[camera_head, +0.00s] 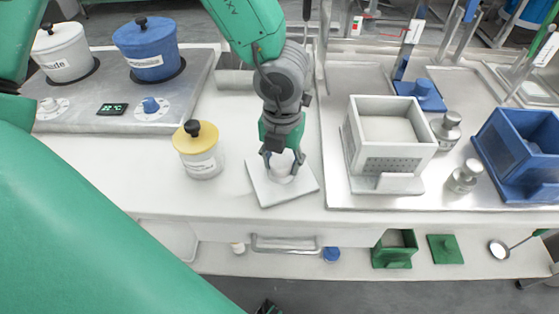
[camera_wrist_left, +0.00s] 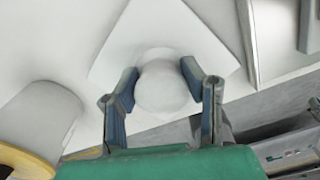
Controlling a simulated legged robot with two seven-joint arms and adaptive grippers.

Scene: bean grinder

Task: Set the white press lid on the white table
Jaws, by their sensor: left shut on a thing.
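The white press lid (camera_head: 265,190) is a flat square plate with a round knob on top. It is over the white table (camera_head: 120,170), between the yellow-lidded jar and the white press box. Whether it touches the table I cannot tell. My left gripper (camera_head: 284,165) comes down from above, its fingers shut on the lid's knob. In the left wrist view the two fingers (camera_wrist_left: 162,85) hold the round knob from both sides, with the lid's plate (camera_wrist_left: 150,30) beyond. My right gripper cannot be made out; a dark piece at the bottom edge of the head view is unclear.
The yellow-lidded jar (camera_head: 198,150) stands left of the lid. The white press box (camera_head: 388,140) stands right on a metal tray (camera_head: 440,200). A stove with a white pot (camera_head: 62,52) and a blue pot (camera_head: 148,50) is at the left. Green and blue pieces lie on the lower shelf.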

